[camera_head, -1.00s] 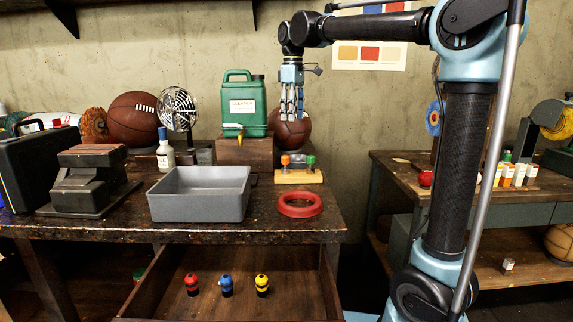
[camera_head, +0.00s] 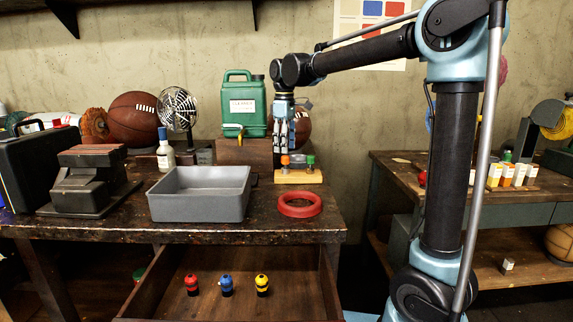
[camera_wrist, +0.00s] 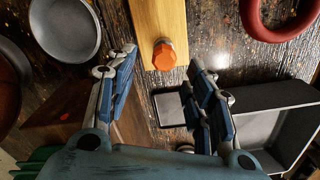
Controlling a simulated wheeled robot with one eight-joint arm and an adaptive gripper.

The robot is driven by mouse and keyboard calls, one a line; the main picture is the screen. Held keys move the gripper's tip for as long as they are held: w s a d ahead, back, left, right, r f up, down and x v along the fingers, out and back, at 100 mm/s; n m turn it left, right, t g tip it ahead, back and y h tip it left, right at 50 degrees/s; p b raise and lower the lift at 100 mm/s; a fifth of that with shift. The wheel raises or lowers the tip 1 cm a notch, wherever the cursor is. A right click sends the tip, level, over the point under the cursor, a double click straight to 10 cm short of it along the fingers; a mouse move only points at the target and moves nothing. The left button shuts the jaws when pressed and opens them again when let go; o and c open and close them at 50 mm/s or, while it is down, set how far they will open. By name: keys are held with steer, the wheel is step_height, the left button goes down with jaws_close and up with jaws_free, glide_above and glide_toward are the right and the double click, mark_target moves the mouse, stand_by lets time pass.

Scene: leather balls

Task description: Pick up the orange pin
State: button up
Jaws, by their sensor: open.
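The orange pin (camera_head: 285,161) stands upright at the left end of a small yellow wooden block (camera_head: 299,178), with a green pin (camera_head: 310,162) to its right. In the wrist view the orange pin (camera_wrist: 164,54) shows from above as an orange hexagonal head on the block (camera_wrist: 158,18). My gripper (camera_head: 286,149) points down just above the orange pin. In the wrist view its fingers (camera_wrist: 163,85) are spread apart with nothing between them, and the orange pin lies just beyond the gap between them. The green pin is not visible in the wrist view.
A grey tray (camera_head: 200,193) stands left of the block, and a red ring (camera_head: 300,204) lies in front of it. Behind are a green jug (camera_head: 244,98) and a ball (camera_head: 304,128). The open drawer below holds red, blue (camera_head: 227,286) and yellow pieces.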

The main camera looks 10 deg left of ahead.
mark_target(286, 158)
steer(key=shift+s+d+f, duration=0.1)
steer(key=shift+f, duration=1.35)
steer(key=shift+s+d+f, duration=0.1)
steer(key=shift+f, duration=1.3)
steer(key=c, duration=1.1)
